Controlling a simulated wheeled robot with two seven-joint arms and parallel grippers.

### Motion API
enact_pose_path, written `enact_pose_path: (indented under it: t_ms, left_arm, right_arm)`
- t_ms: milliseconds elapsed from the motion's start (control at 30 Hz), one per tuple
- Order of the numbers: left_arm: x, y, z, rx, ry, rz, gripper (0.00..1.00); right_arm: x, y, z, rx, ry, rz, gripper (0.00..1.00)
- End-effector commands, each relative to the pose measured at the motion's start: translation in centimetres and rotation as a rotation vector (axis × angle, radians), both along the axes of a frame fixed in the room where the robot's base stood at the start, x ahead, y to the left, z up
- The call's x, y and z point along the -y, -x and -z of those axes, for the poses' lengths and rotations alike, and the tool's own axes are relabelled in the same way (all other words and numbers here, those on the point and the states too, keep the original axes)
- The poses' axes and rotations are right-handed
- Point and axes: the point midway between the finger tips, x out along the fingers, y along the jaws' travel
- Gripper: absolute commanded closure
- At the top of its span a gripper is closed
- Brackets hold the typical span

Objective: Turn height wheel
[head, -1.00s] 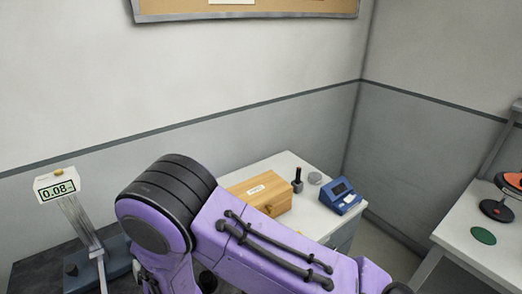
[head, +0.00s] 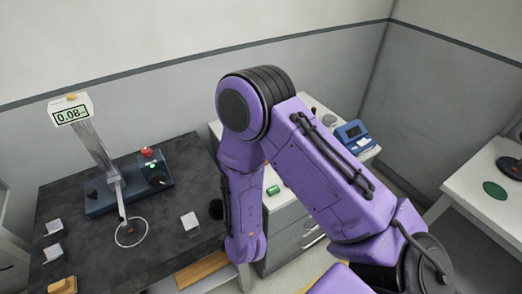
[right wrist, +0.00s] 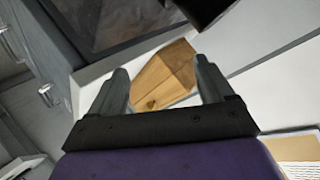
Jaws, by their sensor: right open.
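A device with a blue-grey base (head: 103,202) stands on the dark tabletop in the head view. Its tilted post carries a white display (head: 71,113) that seems to read 0.08. A black round knob (head: 156,177), possibly the height wheel, sits on the base, beside a small green light and a red button (head: 146,152). A thin ring (head: 130,233) is at the front of the device. My right gripper (right wrist: 164,78) is open and empty in the right wrist view, away from the device; my arm hides it in the head view. My left gripper is out of view.
The right wrist view shows a wooden box (right wrist: 165,72) beyond my fingers. In the head view, pale blocks (head: 53,226) lie on the dark table. My right arm covers part of the white drawer cabinet, which bears a blue instrument (head: 355,137). Another white table (head: 470,200) stands right.

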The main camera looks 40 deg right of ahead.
Motion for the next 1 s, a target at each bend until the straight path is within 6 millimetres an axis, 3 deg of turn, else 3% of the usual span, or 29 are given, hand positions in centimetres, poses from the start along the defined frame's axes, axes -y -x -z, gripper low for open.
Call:
enact_pose_path:
  t_ms: [300, 1000]
  left_arm:
    - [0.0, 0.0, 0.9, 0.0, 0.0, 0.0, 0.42]
    - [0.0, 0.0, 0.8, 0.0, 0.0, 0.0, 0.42]
  right_arm:
    - [1.5, 2.9, 1.6, -0.029, -0.022, 0.092, 0.19]
    - [1.6, 3.1, 1.6, -0.031, -0.023, 0.095, 0.19]
